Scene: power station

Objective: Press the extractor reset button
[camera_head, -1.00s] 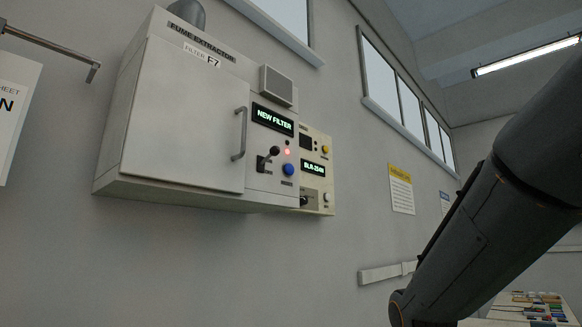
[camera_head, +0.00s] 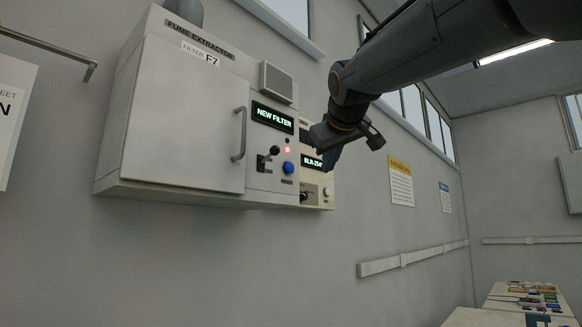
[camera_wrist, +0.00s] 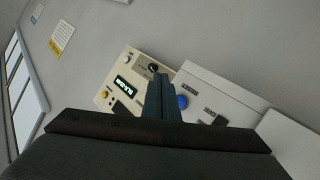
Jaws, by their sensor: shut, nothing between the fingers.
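The fume extractor (camera_head: 180,115) is a pale wall cabinet with its door shut. Its control panel shows a lit "NEW FILTER" display, a red light, a black lever switch (camera_head: 268,158) and a round blue button (camera_head: 288,168). The blue button also shows in the wrist view (camera_wrist: 183,102), just right of my fingers. My gripper (camera_head: 328,160) is shut and empty, in front of the cream panel to the right of the button. It is apart from the button in the head view. In the wrist view my gripper (camera_wrist: 160,85) covers part of the panels.
The cream panel (camera_head: 318,190) beside the extractor has a lit display, a yellow button (camera_wrist: 105,95) and a white knob. The cabinet door handle (camera_head: 239,135) sticks out at left. A table with small items (camera_head: 525,298) stands at lower right. The wall below is clear.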

